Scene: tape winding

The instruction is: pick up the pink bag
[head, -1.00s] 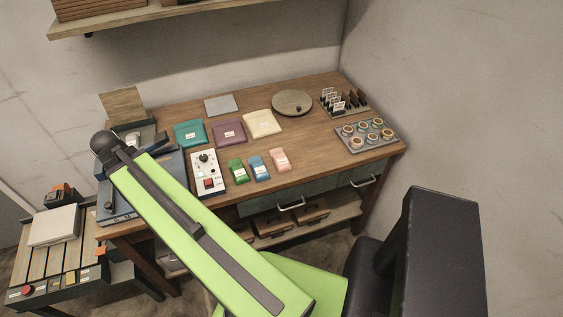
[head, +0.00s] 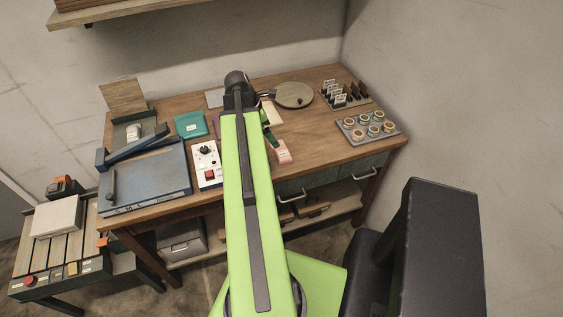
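The pink bag (head: 281,153) lies on the wooden table near its front edge, just right of my arm in the head view. Its upper left part is covered by my arm. My gripper (head: 271,138) is small and mostly hidden at the end of the arm, beside or above the bag's far left corner. I cannot tell whether it touches the bag or whether its fingers are open. The small green and blue bags are hidden behind my arm.
A round plate (head: 294,95) is behind. A cup tray (head: 368,130) stands right. The table right of the pink bag is clear.

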